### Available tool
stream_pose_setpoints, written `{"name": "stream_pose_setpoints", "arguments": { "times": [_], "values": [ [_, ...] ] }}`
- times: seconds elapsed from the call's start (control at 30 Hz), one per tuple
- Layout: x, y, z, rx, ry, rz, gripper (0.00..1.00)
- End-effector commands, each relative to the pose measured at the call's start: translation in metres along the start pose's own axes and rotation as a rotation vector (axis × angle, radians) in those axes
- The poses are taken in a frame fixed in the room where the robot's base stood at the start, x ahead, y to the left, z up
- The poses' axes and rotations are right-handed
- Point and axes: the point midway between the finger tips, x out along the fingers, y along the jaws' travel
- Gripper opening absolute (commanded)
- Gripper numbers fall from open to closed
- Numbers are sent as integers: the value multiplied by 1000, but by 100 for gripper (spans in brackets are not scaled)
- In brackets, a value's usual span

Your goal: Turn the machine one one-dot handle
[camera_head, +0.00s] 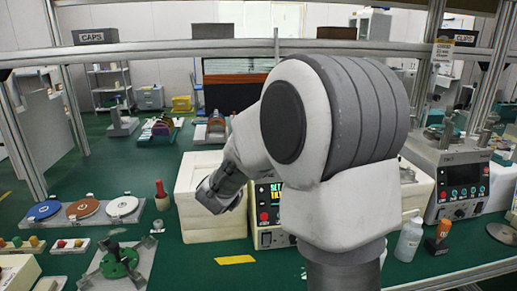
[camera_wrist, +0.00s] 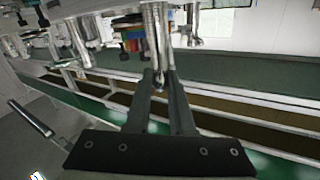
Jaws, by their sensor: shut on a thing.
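My gripper (camera_wrist: 161,78) shows in the wrist view, its two dark fingers closed around the lower end of a shiny metal rod (camera_wrist: 154,40). The rod stands upright in that view, and no dot mark can be made out on it. I cannot tell which handle it is. In the head view, a machine with a lit display (camera_head: 270,200) stands behind my arm, which covers much of it. The dark grey end part of my arm is in front of a pale box-like block (camera_head: 210,221) left of that display. My fingertips and the handle cannot be made out there.
A second machine (camera_head: 455,185) with a display stands on the right, near a clear bottle (camera_head: 409,238). A plate with coloured discs (camera_head: 83,209) and a green fixture (camera_head: 119,262) are at the left. Metal frame posts cross the view. Green bench surface is clear around the yellow strip (camera_head: 235,260).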

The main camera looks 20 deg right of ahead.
Motion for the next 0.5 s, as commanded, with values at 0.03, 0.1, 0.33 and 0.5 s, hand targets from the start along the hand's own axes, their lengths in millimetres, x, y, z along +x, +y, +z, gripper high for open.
{"name": "stream_pose_setpoints", "arguments": {
  "times": [0.03,0.1,0.33,0.5],
  "values": [
    [0,-2,-2,1,5,8,0],
    [0,-3,-1,2,8,22,0],
    [1,-3,-1,1,12,41,0],
    [1,-3,-1,1,13,41,0]
  ]
}}
